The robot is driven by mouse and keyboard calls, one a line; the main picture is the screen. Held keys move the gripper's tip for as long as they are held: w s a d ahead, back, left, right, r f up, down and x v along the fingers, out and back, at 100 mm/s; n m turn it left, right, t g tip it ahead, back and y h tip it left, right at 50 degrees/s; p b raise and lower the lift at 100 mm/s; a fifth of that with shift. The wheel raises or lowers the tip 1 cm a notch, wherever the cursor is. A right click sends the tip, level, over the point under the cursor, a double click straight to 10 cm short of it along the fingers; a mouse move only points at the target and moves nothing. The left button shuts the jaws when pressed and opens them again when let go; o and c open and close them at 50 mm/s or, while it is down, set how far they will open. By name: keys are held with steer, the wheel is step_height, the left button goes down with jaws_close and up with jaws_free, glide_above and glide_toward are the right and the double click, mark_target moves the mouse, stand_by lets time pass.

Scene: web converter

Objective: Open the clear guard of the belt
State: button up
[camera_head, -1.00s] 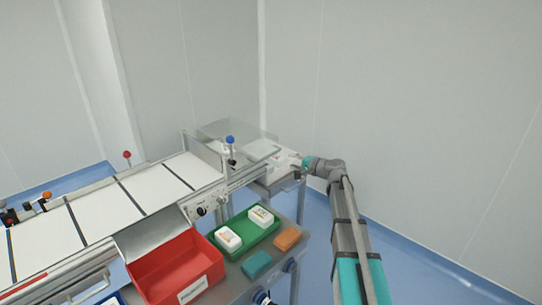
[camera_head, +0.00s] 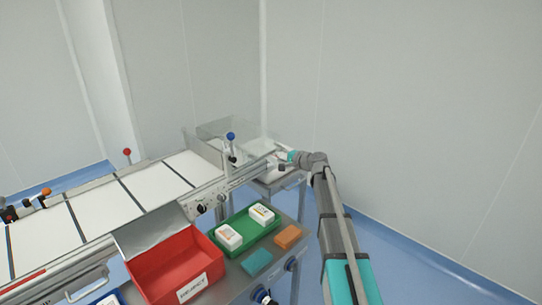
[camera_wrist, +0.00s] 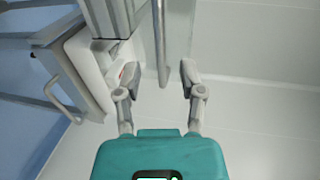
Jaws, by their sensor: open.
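The clear guard (camera_head: 232,128) is a see-through panel over the far right end of the belt (camera_head: 105,205). It looks closed, but its exact angle is hard to tell. In the wrist view the clear guard (camera_wrist: 178,30) runs in from the top, with a grey bar (camera_wrist: 160,45) along it. My gripper (camera_head: 282,161) is at the right end of the machine beside the guard. In the wrist view my gripper (camera_wrist: 159,74) is open, and the bar's end appears between its fingers. Neither finger visibly touches the bar; depth is unclear.
A red bin (camera_head: 172,272), a green tray (camera_head: 238,246) with white boxes, a teal block (camera_head: 257,262) and an orange block (camera_head: 288,237) are on the front bench. Open floor lies right of the machine.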

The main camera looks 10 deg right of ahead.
mark_target(270, 153)
steer(key=shift+b+x, duration=0.45)
steer(key=shift+x, duration=2.45)
jaws_close()
